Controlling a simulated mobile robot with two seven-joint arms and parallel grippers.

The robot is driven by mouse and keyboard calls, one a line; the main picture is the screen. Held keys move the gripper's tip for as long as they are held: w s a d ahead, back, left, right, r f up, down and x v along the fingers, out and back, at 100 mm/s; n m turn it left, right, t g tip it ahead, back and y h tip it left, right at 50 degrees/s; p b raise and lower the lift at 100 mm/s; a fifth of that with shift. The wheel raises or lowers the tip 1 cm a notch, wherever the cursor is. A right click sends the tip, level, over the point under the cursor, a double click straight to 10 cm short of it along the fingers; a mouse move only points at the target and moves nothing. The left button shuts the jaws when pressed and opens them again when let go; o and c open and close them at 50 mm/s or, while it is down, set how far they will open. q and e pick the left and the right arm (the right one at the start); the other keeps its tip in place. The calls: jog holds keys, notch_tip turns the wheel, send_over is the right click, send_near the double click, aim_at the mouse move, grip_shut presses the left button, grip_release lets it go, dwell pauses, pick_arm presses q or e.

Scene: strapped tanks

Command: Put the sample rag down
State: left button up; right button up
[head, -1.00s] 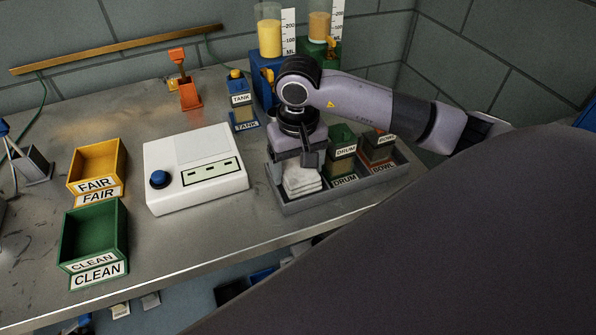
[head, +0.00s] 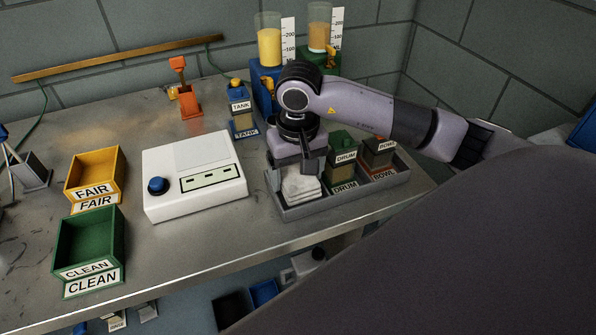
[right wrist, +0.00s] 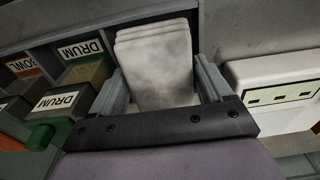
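White folded rags (head: 300,188) lie stacked in the left compartment of a grey divided tray (head: 330,201) on the bench. My right gripper (head: 300,168) points down right over the stack. In the right wrist view, its two fingers (right wrist: 163,85) stand wide apart, one on each side of the white rags (right wrist: 158,62). A thin gap shows beside the right finger, and I see no rag pinched. The head view hides part of the stack behind the gripper. My left gripper is not in view.
The tray also holds DRUM (head: 344,166) and BOWL (head: 380,158) blocks. A white device (head: 194,172) with a blue knob stands left of it. Yellow FAIR (head: 96,172) and green CLEAN (head: 89,238) bins stand further left. Tanks (head: 270,48) stand behind. Bench in front of the device is clear.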

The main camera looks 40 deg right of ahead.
aim_at(296, 171)
jog(key=f, duration=0.1)
jog(key=p, duration=0.1)
jog(key=s+f, duration=0.1)
jog(key=shift+a+f+g, duration=0.25)
jog(key=shift+f+g, duration=0.05)
jog(key=r, duration=0.1)
jog(key=w+r, duration=0.1)
jog(key=r, duration=0.1)
jog(key=shift+w+d+r, duration=0.15)
jog(key=shift+w+r, duration=0.15)
jog(key=shift+r, duration=0.1)
notch_tip(296, 171, up, 7)
jog(key=shift+s+d+f, duration=0.1)
jog(key=shift+s, duration=0.05)
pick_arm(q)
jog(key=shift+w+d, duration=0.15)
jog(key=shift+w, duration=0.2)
pick_arm(e)
jog(key=shift+s+r, duration=0.1)
jog(key=shift+r, duration=0.65)
